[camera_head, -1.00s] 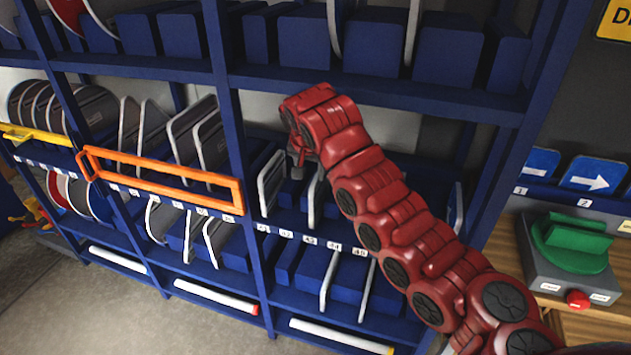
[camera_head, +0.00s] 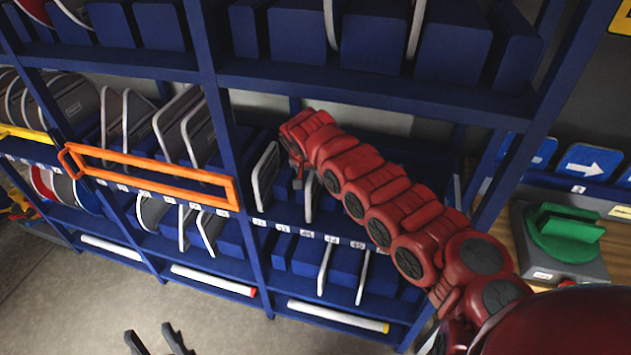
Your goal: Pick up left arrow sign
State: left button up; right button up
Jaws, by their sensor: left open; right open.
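Two blue signs with white arrows stand on the right-hand ledge. The nearer one (camera_head: 592,162) has an arrow pointing right. The other one (camera_head: 543,152) is partly cut off behind the shelf post, and its arrow direction is hard to tell. My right gripper (camera_head: 303,180) is at the end of the red arm, inside the shelf beside grey edge-on signs (camera_head: 265,178) whose faces are hidden. Its fingers are small and partly hidden, open with nothing visibly held. My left gripper (camera_head: 152,334) shows its dark fingertips at the bottom edge, open and empty over the floor.
The blue shelf (camera_head: 370,88) has posts and boards close around my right arm. An orange frame (camera_head: 150,180) sticks out on the left. A green-topped device (camera_head: 562,232) stands on the right-hand bench. Floor (camera_head: 60,300) is clear at lower left.

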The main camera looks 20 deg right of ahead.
jog(key=shift+f+p, duration=0.35)
jog(key=p+x, duration=0.1)
jog(key=x, duration=0.3)
jog(key=shift+a+p, duration=0.15)
jog(key=shift+p, duration=0.25)
jog(key=shift+w+f, duration=0.1)
jog(key=shift+f, duration=0.4)
grip_shut()
jog(key=shift+d, duration=0.25)
